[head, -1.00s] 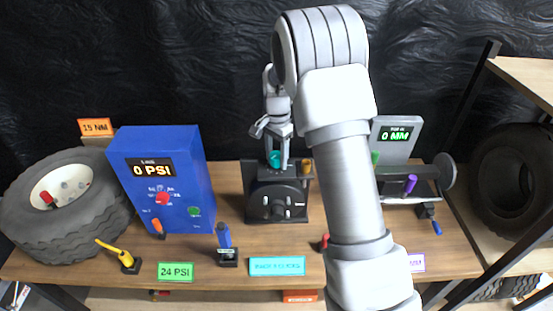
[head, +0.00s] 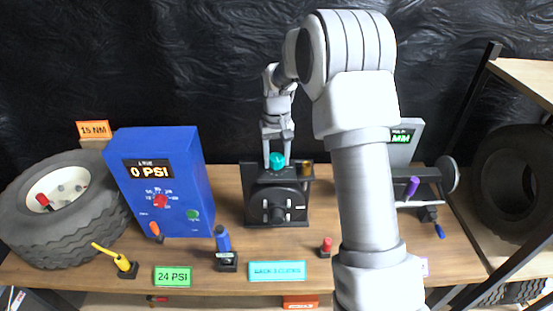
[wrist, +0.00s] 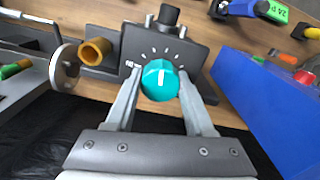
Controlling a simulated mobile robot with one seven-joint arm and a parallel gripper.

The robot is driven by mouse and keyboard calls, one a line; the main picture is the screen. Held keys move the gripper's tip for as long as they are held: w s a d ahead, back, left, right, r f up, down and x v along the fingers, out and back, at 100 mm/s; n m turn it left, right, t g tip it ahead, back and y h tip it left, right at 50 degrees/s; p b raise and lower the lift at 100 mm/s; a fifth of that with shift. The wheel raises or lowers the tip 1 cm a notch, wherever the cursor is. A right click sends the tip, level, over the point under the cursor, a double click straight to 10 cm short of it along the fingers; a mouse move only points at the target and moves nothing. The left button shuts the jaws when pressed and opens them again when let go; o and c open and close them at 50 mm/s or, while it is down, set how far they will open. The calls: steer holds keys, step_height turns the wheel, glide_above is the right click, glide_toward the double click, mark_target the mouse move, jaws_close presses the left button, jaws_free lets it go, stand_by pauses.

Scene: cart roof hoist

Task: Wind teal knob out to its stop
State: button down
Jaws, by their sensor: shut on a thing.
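The teal knob (head: 277,160) stands on top of the black device (head: 262,212) in the middle of the bench. In the wrist view the teal knob (wrist: 160,80) shows a white pointer line, with tick marks on the dark plate beyond it. My gripper (head: 277,158) reaches down from above. In the wrist view my gripper (wrist: 160,84) has one finger on each side of the knob, shut on it. Part of the knob's sides is hidden by the fingers.
A brass-coloured cylinder (wrist: 95,51) sits close beside the knob. The blue gauge box (head: 165,180) reads 0 PSI at left, near a tyre (head: 75,222). A cyan label (head: 276,270) lies in front. My arm covers part of the grey display unit (head: 405,150) at right.

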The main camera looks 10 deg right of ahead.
steer(key=n, duration=0.4)
steer(key=shift+n, duration=0.3)
steer(key=n, duration=0.3)
steer(key=shift+r+n, duration=0.1)
steer(key=shift+n, duration=0.3)
steer(key=n, duration=0.3)
steer(key=shift+p, duration=0.35)
steer(key=shift+n+p, duration=0.35)
steer(key=shift+n, duration=1.85)
steer(key=shift+c, duration=1.3)
jaws_free()
